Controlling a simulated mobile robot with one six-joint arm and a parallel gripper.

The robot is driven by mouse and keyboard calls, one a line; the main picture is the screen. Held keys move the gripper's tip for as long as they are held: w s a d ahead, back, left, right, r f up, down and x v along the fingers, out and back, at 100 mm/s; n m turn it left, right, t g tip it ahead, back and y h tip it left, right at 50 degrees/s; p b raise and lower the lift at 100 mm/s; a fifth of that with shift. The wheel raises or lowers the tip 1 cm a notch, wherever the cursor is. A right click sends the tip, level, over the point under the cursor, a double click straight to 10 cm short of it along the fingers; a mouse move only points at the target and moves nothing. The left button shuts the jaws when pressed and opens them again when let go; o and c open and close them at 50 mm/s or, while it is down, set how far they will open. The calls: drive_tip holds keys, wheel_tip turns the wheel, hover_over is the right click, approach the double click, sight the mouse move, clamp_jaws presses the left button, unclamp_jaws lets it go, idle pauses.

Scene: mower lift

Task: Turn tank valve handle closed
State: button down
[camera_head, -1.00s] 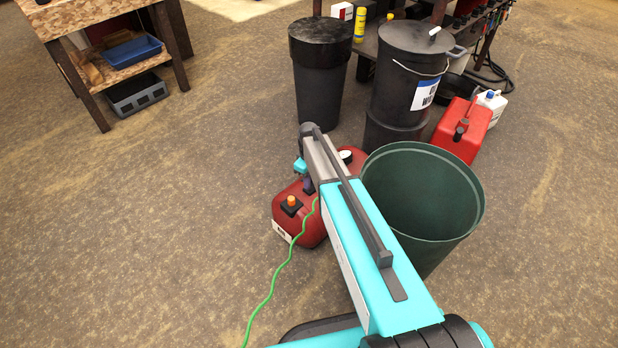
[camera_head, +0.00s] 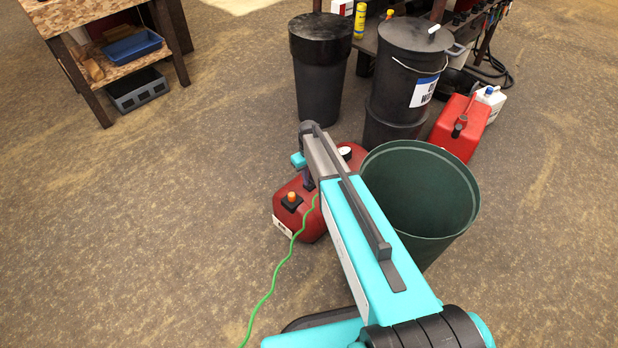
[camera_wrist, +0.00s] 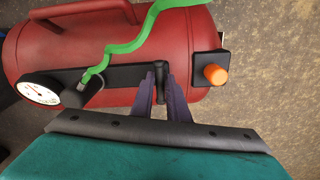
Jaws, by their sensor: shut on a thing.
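The red tank (camera_head: 308,228) lies on the floor beyond my arm, partly hidden by it. It also fills the upper part of the wrist view (camera_wrist: 170,35). A black bar on the tank carries a round white gauge (camera_wrist: 40,90), a green hose (camera_wrist: 130,45) on a dark fitting, and a dark valve handle (camera_wrist: 160,78). An orange knob (camera_wrist: 215,74) stands at the right. My gripper (camera_wrist: 161,92) is shut on the valve handle, with its purple fingers on either side of it.
A green bin (camera_head: 425,205) stands close to the right of my arm. Behind it are a black bin (camera_head: 318,80), a lidded dark drum (camera_head: 395,85) and a red fuel can (camera_head: 460,128). A wooden bench (camera_head: 75,25) stands at the upper left. The floor at left is clear.

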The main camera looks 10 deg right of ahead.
drive_tip(key=c, duration=1.9)
unclamp_jaws()
drive_tip(key=shift+o, duration=0.2)
wheel_tip(320, 180, up, 14)
drive_tip(key=p, duration=0.1)
drive_tip(key=shift+f, duration=0.2)
